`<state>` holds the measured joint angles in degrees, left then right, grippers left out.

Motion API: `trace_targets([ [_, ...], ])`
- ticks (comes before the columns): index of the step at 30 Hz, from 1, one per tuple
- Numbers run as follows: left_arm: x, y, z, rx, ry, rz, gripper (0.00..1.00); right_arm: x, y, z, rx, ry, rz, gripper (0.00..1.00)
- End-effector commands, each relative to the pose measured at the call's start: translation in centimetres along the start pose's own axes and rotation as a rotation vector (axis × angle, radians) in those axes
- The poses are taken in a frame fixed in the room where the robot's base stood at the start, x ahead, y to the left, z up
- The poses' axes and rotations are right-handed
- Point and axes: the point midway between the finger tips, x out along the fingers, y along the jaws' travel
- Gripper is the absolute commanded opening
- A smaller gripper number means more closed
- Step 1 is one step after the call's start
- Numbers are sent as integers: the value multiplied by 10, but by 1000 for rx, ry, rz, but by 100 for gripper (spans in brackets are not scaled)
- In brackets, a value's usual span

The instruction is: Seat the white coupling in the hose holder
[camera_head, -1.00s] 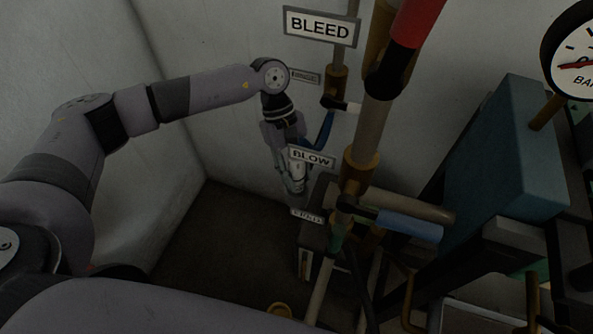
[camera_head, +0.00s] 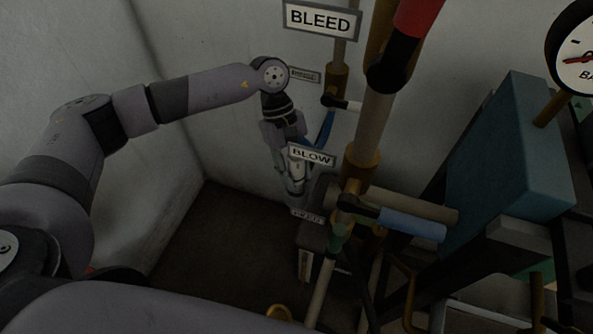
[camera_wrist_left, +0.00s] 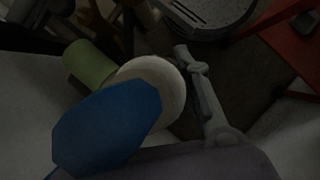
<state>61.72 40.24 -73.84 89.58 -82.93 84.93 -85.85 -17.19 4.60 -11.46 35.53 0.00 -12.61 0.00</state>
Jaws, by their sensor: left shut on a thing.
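My left gripper (camera_head: 294,186) hangs fingers-down by the back wall, partly behind the BLOW sign. It is shut on the white coupling, which shows in the left wrist view (camera_wrist_left: 172,82) as a pale round rim beside a grey finger. A blue hose (camera_head: 325,129) runs down beside the gripper; in the left wrist view its wide blue end (camera_wrist_left: 105,130) covers much of the coupling. A green cylinder (camera_wrist_left: 88,63) lies just beyond the coupling there; I cannot tell whether they touch. I cannot make out the hose holder for sure. My right gripper is out of view.
The BLOW sign (camera_head: 312,156) and a vertical pipe (camera_head: 368,135) stand close right of the gripper. A blue-handled valve (camera_head: 411,226) and a teal box (camera_head: 508,150) are farther right. Dark floor (camera_head: 225,240) lies open below left.

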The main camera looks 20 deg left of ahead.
Motion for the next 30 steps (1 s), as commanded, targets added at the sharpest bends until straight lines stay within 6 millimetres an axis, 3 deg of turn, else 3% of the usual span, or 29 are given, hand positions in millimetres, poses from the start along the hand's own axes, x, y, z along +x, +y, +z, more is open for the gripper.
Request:
trace_targets([
  [30, 24, 0, -12, 1, -1, 0, 0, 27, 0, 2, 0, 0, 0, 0],
])
